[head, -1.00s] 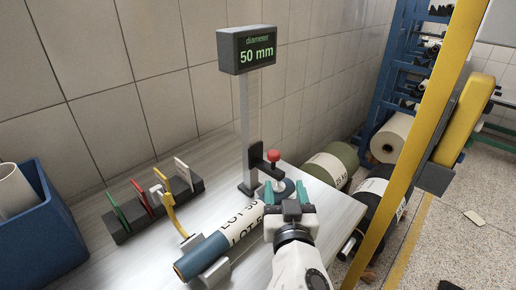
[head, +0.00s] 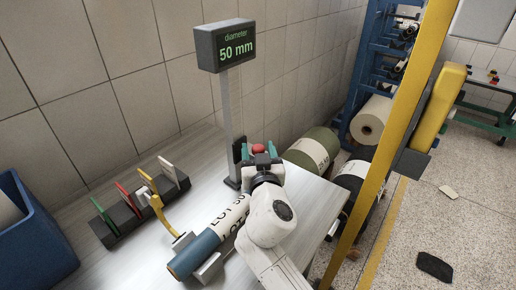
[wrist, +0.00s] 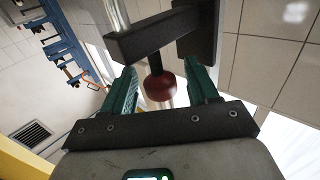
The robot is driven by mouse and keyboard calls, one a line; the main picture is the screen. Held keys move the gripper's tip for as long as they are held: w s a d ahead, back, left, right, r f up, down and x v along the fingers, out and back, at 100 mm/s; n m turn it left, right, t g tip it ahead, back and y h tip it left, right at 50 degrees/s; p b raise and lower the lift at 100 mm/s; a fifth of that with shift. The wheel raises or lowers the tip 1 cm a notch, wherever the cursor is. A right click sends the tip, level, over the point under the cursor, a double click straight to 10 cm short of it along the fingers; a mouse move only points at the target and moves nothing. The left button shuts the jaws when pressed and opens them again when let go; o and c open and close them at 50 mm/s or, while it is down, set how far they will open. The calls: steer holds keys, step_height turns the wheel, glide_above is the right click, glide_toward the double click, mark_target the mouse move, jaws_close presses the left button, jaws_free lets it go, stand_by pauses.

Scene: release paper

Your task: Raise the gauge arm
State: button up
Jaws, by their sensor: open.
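The gauge stands on the bench with a grey post (head: 232,125) and a display (head: 226,45) reading "diameter 50 mm". Its dark gauge arm (wrist: 150,36) shows in the wrist view, with a red knob (wrist: 160,87) on a dark stem below it. The knob also shows in the head view (head: 258,149). My gripper (wrist: 163,82) is open, its two green fingers on either side of the knob with gaps between. In the head view my gripper (head: 259,156) is at the gauge post, and my arm hides the lower gauge. A roll marked LOT (head: 205,242) lies on the bench in front.
A rack of coloured tags (head: 145,205) stands left on the bench, with a yellow caliper-like piece (head: 160,212) in front. A blue bin (head: 40,240) is at far left. Large rolls (head: 312,150) and a yellow post (head: 395,140) stand right of the bench.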

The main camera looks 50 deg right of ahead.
steer(key=shift+d, duration=0.1)
steer(key=shift+c, duration=0.2)
jaws_close()
stand_by(0.4)
